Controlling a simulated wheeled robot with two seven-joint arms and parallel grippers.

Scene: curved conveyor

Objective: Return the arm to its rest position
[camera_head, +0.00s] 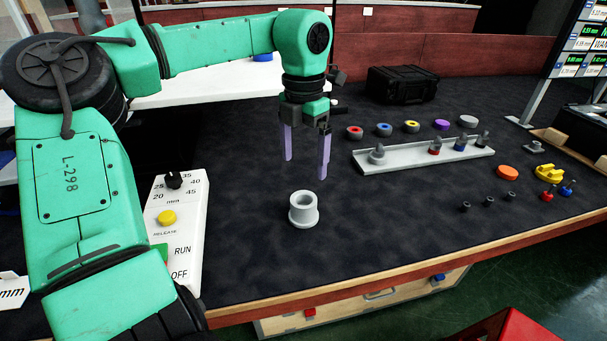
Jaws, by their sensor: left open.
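My left arm, green, comes in from the left. My left gripper (306,160) points down over the dark bench top with its two pale purple fingers apart and nothing between them. A grey flanged bushing (303,210) stands upright on the bench just below and slightly left of the fingertips, apart from them. My right gripper is not in view.
A white control panel (188,215) with a knob and a yellow button stands left. A grey tray (425,152) holding several small parts lies right, with coloured rings behind it. A black case (402,84) sits at the back. The bench front edge (430,249) runs below.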

